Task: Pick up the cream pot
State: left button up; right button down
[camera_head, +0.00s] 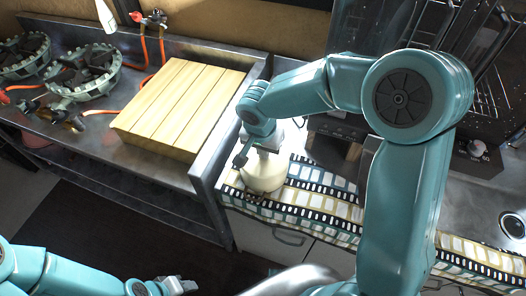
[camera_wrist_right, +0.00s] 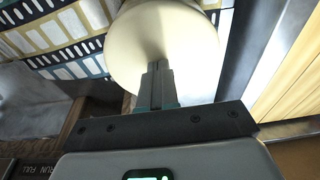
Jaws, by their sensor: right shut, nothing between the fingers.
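The cream pot (camera_head: 264,176) stands on the counter on a film-strip patterned cloth, near the counter's left corner. My right gripper (camera_head: 242,156) is at the pot's upper left side, partly in front of it. In the right wrist view the pot (camera_wrist_right: 190,45) fills the top middle as a rounded cream shape. The fingers of my right gripper (camera_wrist_right: 157,68) are together, empty, and overlap the pot in that view; I cannot tell whether they touch it. My left gripper (camera_head: 178,286) is low at the bottom edge, far from the pot; its jaws are unclear.
A slatted wooden board (camera_head: 178,108) lies on the metal stove bench to the left, beside burners (camera_head: 85,73). The bench's raised metal edge (camera_head: 222,128) runs close to the pot. A dark appliance (camera_head: 480,140) stands behind right. The cloth (camera_head: 315,195) is clear right of the pot.

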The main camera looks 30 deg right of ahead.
aim_at(257, 177)
jog(key=shift+s+a+f, duration=0.15)
jog(key=shift+s+f, duration=0.1)
jog(key=shift+f, duration=0.15)
jog(key=shift+s+a+f, duration=0.1)
jog(key=shift+a+f, duration=0.05)
jog(key=s+a+b, duration=0.1)
jog(key=a+b, duration=0.1)
jog(key=s+a+b, duration=0.2)
jog(key=shift+s+f+b, duration=0.1)
jog(key=shift+s+b, duration=0.15)
jog(key=shift+b, duration=0.05)
jog(key=shift+s+a, duration=0.15)
jog(key=shift+r, duration=0.25)
jog(key=shift+w+r+p, duration=0.25)
jog(key=shift+r+p, duration=0.2)
jog(key=shift+r, duration=0.1)
jog(key=shift+d+r, duration=0.1)
jog(key=shift+d, duration=0.1)
